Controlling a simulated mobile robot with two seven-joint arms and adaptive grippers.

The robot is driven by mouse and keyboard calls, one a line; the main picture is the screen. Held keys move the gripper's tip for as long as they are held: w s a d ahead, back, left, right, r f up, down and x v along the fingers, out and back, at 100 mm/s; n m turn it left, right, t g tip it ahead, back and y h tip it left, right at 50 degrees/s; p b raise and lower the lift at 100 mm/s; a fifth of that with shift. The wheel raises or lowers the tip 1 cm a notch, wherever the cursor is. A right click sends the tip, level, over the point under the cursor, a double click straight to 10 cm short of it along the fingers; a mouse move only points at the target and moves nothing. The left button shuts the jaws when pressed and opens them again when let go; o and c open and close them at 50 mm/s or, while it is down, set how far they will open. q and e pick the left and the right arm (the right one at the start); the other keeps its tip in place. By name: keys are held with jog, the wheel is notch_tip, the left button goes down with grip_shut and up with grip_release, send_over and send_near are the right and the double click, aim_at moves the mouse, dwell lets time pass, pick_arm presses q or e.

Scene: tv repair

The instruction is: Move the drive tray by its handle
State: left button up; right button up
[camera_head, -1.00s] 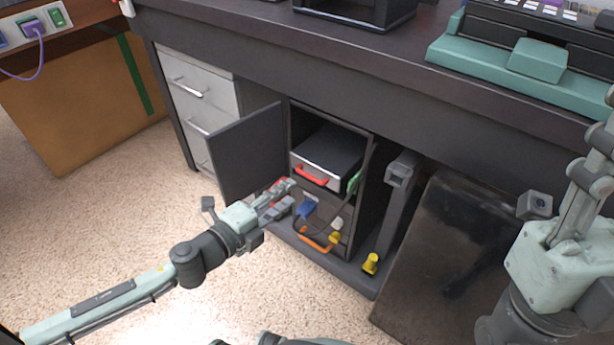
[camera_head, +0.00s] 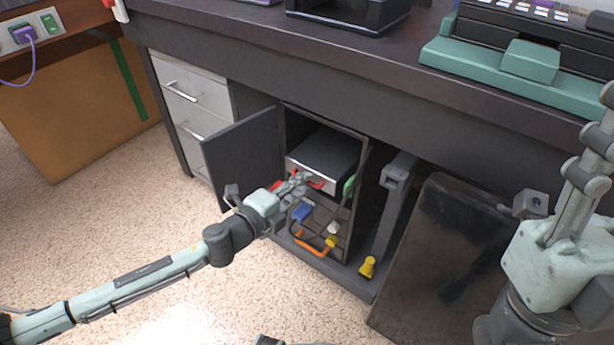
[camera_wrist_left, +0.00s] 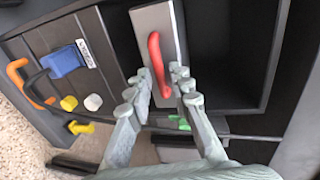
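The drive tray (camera_head: 325,153) is a flat silver-fronted box with a black top, inside the open cabinet under the bench. Its red handle (camera_head: 316,183) is on the front face. In the left wrist view the handle (camera_wrist_left: 157,65) stands out from the silver front (camera_wrist_left: 153,22). My left gripper (camera_head: 300,182) is at the tray front. The left wrist view shows its fingers (camera_wrist_left: 161,77) open, one on either side of the handle's near end, with gaps visible.
The open cabinet door (camera_head: 243,160) stands left of the tray. Below the tray is a panel with a blue connector (camera_head: 302,211), yellow and white plugs and an orange handle (camera_head: 311,246). A yellow item (camera_head: 367,267) sits right of it. A dark panel (camera_head: 440,255) leans farther right.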

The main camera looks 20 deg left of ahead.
aim_at(314, 172)
pick_arm(q)
grip_shut()
jog(key=shift+r+p+x, duration=0.2)
jog(key=shift+p+x, duration=0.1)
jog(key=shift+x, duration=0.65)
jog(key=shift+r+p+x, duration=0.2)
jog(key=shift+p+x, duration=0.05)
jog(key=shift+x, duration=0.75)
jog(key=shift+w, duration=0.15)
jog(key=shift+w+d, duration=0.25)
jog(key=shift+w, duration=0.35)
jog(key=shift+r, duration=0.1)
jog(key=shift+o, duration=1.5)
grip_release()
jog(key=shift+o, duration=0.4)
